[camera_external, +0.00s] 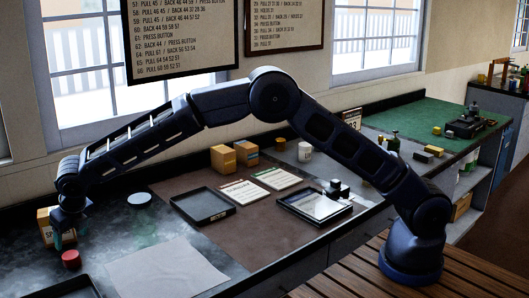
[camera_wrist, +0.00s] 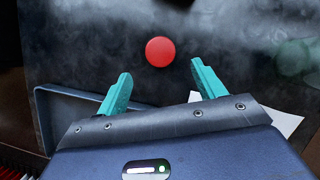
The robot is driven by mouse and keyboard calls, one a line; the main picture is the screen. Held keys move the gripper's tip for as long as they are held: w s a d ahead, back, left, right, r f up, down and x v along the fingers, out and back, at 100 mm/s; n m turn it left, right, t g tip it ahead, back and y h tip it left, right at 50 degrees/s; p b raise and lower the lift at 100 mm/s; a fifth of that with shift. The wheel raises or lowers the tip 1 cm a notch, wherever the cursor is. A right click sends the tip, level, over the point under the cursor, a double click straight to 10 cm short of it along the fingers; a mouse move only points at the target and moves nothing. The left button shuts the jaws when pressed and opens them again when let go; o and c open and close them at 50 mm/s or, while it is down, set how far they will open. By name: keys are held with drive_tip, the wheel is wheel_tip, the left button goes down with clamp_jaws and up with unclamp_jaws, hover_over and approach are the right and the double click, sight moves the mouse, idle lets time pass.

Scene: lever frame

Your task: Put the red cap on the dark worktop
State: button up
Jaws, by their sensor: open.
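The red cap (camera_external: 71,259) is a small round piece on the dark worktop (camera_external: 168,228) at the left, near the front tray. In the wrist view the red cap (camera_wrist: 160,51) shows as a plain red disc, just beyond and between my two teal fingertips. My gripper (camera_external: 64,241) is at the far left, pointing down, near the cap and slightly behind it in the picture. My gripper also shows in the wrist view (camera_wrist: 161,68), with its fingers wide apart and nothing between them. Its exact height above the worktop is hard to tell.
A black tray (camera_external: 72,284) lies at the front left, and a grey sheet (camera_external: 165,272) lies right of it. A yellow box (camera_external: 43,226) stands close behind my gripper. A white disc (camera_external: 139,199) and another black tray (camera_external: 203,205) lie further right.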

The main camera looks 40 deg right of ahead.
drive_tip(key=shift+v, duration=2.3)
